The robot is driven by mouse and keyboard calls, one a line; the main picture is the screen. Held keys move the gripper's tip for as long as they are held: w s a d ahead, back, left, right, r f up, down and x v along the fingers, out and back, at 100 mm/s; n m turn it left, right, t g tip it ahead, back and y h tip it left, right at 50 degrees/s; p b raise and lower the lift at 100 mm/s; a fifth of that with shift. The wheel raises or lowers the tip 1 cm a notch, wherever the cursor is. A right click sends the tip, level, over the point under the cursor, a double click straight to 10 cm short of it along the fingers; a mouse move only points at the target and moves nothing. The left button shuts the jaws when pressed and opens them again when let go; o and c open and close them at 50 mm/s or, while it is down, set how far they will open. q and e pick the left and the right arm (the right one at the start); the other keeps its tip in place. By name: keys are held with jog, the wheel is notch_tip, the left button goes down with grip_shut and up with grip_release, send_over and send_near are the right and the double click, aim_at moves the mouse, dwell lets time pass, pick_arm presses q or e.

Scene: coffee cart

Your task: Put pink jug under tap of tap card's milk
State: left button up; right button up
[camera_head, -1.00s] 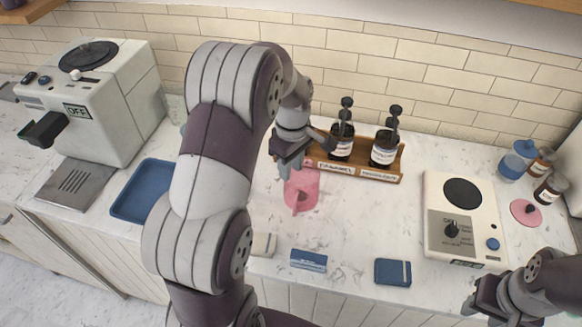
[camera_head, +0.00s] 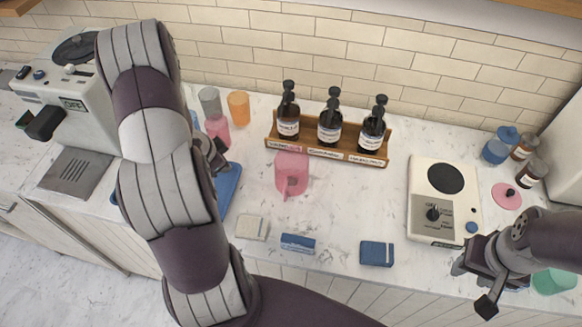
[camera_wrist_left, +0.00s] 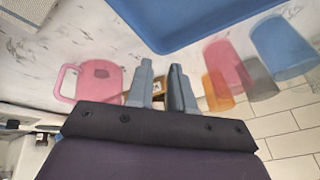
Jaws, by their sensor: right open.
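The pink jug (camera_head: 292,172) stands upright on the white counter in front of the syrup bottles. It also shows at the left in the left wrist view (camera_wrist_left: 100,80), with its handle to the left. My left gripper (camera_head: 218,152) is left of the jug, apart from it, and partly hidden by its own arm. In the left wrist view its fingers (camera_wrist_left: 160,85) are apart with nothing between them. My right gripper (camera_head: 472,285) is open and empty at the front right. I cannot make out a milk tap or a tap card for sure.
A wooden rack (camera_head: 330,153) holds three dark pump bottles. A blue tray (camera_head: 228,190) and pink, orange, grey and blue cups stand left. A white scale-like device (camera_head: 446,205) is right. Small cards or boxes (camera_head: 377,253) line the front edge.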

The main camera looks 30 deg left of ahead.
pick_arm(q)
jog(key=d+m+h, duration=0.5)
jog(key=m, duration=0.1)
jog(key=m+h, duration=0.2)
jog(key=h, duration=0.1)
send_near(285, 200)
jog(key=shift+g, duration=0.3)
jog(key=p+x, duration=0.1)
jog(key=x, duration=0.1)
jog(key=p+x, duration=0.1)
jog(key=x, duration=0.2)
jog(key=w+r+p+x, duration=0.1)
jog(key=x, duration=0.2)
jog(key=shift+d, duration=0.35)
jog(key=shift+w+d+f, duration=0.2)
jog(key=shift+w+f, duration=0.05)
jog(key=shift+f, duration=0.15)
grip_shut()
pick_arm(e)
jog(key=shift+w+d+r, duration=0.1)
jog(key=shift+w+r, duration=0.1)
jog(key=shift+r, duration=1.6)
pick_arm(q)
jog(key=shift+r, duration=0.1)
